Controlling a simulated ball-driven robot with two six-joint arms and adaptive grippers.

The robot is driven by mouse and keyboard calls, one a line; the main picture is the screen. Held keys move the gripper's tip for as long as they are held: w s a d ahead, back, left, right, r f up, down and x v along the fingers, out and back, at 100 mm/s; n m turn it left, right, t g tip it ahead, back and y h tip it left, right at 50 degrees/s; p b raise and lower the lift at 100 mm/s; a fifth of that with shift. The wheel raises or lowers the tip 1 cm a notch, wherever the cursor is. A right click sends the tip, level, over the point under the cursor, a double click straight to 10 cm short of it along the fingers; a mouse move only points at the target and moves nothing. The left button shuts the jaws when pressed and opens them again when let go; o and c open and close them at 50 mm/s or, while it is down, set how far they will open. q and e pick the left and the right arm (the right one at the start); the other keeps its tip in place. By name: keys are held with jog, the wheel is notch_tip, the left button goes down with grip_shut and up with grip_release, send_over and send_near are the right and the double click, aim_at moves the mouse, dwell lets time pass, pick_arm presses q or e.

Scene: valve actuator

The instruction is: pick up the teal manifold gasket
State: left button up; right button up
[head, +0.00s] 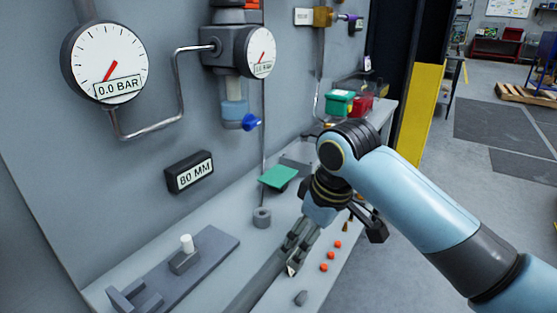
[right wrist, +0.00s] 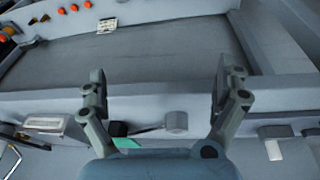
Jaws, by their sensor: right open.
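The teal manifold gasket (head: 279,176) is a flat teal plate near the wall, behind a small grey ring (head: 262,217), in the head view. A small teal patch (right wrist: 126,143) shows at the lower edge of the right wrist view, mostly hidden by my gripper body. My right gripper (head: 291,262) points down over the bench, nearer to me than the gasket and apart from it. In the right wrist view its two fingers (right wrist: 160,80) are spread wide with nothing between them. My left gripper is not in view.
The grey bench (head: 330,290) carries several orange knobs (head: 330,255) by its front edge and a dark grey fixture (head: 210,250) at left. Gauges (head: 105,60) and a bent pipe (head: 178,90) stick out from the wall. Green (head: 340,102) and red (head: 362,105) bins stand farther back.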

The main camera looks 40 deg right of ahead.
jog(key=shift+n, duration=0.5)
jog(key=w+d+r, duration=0.1)
jog(key=w+r, duration=0.1)
jog(key=w+d+r, duration=0.1)
jog(key=w+r, duration=0.2)
jog(key=w+d+r, duration=0.1)
jog(key=w+r, duration=0.1)
jog(key=w, duration=0.1)
jog(key=shift+r, duration=0.15)
jog(key=y, duration=0.1)
send_near(278, 175)
jog(key=v, duration=0.2)
jog(key=shift+n, duration=0.3)
jog(key=x, duration=0.9)
jog(key=shift+w+f+p, duration=0.15)
jog(key=shift+f+p, duration=0.15)
jog(key=shift+f, duration=0.05)
jog(key=c, duration=1)
jog(key=shift+r, duration=0.1)
jog(key=shift+c, duration=0.2)
